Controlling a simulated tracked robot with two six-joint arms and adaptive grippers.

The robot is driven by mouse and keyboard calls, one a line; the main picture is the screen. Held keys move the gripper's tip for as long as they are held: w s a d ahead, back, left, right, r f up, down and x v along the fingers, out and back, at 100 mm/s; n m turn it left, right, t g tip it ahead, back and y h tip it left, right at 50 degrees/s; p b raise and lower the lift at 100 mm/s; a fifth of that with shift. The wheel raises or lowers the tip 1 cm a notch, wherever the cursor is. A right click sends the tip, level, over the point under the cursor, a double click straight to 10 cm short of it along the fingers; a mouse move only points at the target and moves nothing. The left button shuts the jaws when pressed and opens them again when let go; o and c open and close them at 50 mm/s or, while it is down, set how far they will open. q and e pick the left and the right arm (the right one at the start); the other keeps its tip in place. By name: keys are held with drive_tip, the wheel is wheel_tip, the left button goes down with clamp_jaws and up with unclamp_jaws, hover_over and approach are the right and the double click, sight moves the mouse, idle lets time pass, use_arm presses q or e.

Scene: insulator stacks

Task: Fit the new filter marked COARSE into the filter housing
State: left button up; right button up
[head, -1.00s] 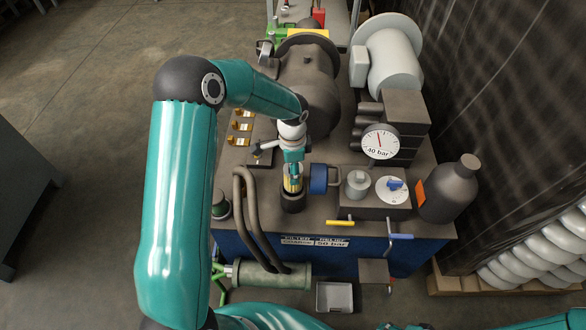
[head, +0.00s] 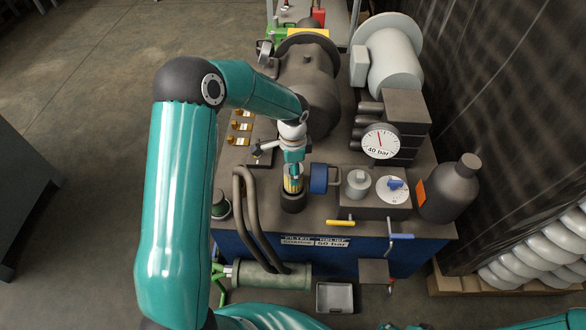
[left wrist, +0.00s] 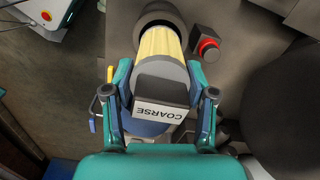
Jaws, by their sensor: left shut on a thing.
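The new filter (head: 292,184) has a pleated yellow body and a grey end cap. In the left wrist view its label (left wrist: 160,110) reads COARSE. My left gripper (head: 293,170) is shut on the filter at its cap end; its two fingers also show in the left wrist view (left wrist: 160,86). The filter stands nearly upright, with its far end at the mouth of the dark round filter housing (head: 292,203). The housing mouth also shows in the left wrist view (left wrist: 160,14). How deep the filter sits inside is hidden. My right gripper is not in view.
A blue round cap (head: 322,179) stands close right of the housing. Beyond it are a valve block with a blue knob (head: 395,184) and a gauge (head: 380,142). Bent hoses (head: 246,212) rise at the left. A grey tray (head: 335,297) lies below the front edge.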

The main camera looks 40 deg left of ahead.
use_arm(q)
drive_tip(key=shift+f+b, duration=2.75)
drive_tip(key=shift+f, duration=0.8)
drive_tip(key=o, duration=1.2)
drive_tip(key=shift+o, duration=0.2)
wheel_tip(320, 180, up, 12)
drive_tip(key=shift+f, duration=0.1)
